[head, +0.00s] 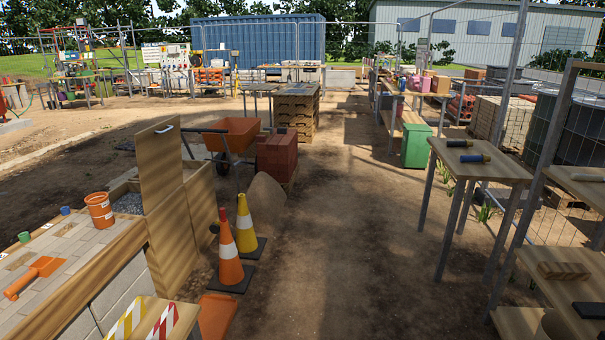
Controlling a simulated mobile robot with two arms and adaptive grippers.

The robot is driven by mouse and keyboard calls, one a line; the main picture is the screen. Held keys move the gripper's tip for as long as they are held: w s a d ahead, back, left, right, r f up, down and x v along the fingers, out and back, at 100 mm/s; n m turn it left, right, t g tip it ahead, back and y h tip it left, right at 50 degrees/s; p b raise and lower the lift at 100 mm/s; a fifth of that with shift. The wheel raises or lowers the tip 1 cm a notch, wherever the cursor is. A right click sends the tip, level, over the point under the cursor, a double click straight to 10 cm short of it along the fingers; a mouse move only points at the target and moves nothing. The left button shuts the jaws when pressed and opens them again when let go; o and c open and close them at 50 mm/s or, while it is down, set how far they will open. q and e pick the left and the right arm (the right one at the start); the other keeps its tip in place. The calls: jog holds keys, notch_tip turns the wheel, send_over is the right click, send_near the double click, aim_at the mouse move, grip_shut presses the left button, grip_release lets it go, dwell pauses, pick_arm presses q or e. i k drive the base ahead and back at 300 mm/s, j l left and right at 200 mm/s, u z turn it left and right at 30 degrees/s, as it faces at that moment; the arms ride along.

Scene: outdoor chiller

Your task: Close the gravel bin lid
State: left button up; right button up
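The gravel bin (185,208) is a wooden box at the left, at the end of the paved worktop. Grey gravel (128,203) shows inside it. Its wooden lid (161,165) stands open, about upright, with a light bar handle (164,129) near its top edge. The lid hides part of the bin's opening. Neither of my grippers is in view.
The middle ground is clear.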

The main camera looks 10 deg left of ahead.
aim_at(159, 154)
jog(key=i+u, duration=0.4)
jog(key=i+l+u, duration=0.4)
jog(key=i, duration=0.2)
jog(key=i+l+u, duration=0.4)
jog(key=i+j, duration=0.1)
